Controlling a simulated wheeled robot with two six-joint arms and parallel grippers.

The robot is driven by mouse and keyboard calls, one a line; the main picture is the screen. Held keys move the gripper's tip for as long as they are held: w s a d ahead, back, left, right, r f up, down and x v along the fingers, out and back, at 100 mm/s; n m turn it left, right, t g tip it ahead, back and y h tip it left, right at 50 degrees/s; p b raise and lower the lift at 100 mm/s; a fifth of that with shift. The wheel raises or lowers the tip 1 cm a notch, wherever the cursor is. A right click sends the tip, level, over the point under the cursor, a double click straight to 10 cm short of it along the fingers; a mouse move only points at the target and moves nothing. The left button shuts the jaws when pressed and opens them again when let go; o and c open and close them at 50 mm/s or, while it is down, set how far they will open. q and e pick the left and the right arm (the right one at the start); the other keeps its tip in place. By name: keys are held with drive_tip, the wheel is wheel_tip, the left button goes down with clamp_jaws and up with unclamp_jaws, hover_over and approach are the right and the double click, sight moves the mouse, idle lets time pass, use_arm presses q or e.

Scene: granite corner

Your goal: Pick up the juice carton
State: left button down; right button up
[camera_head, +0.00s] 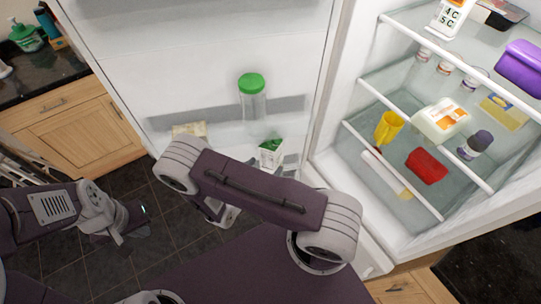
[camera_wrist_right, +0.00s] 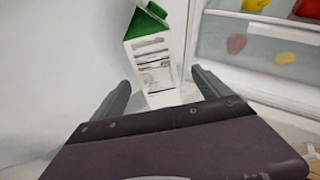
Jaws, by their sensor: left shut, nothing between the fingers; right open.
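The juice carton (camera_wrist_right: 153,65) is white with a green top and printed text on its side. In the right wrist view it stands slightly tilted in the picture, between and beyond the fingertips of my right gripper (camera_wrist_right: 160,76), which is open. I cannot tell how deep the carton is between the fingers. In the head view the carton (camera_head: 271,148) shows in the lower part of the open fridge door, partly hidden by my right arm. My left gripper (camera_head: 132,237) is shut and empty, low over the dark floor at the left.
The fridge door (camera_head: 200,60) stands open, with a green-lidded jar (camera_head: 252,98) on its upper shelf. A wooden cabinet (camera_head: 75,130) stands at the left.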

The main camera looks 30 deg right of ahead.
drive_tip(key=shift+x, duration=0.8)
drive_tip(key=p+x, duration=0.2)
drive_tip(key=x, duration=0.3)
drive_tip(key=shift+w+f, duration=0.25)
drive_tip(key=shift+w, duration=0.05)
drive_tip(key=c, duration=0.6)
drive_tip(key=shift+r, duration=0.1)
clamp_jaws()
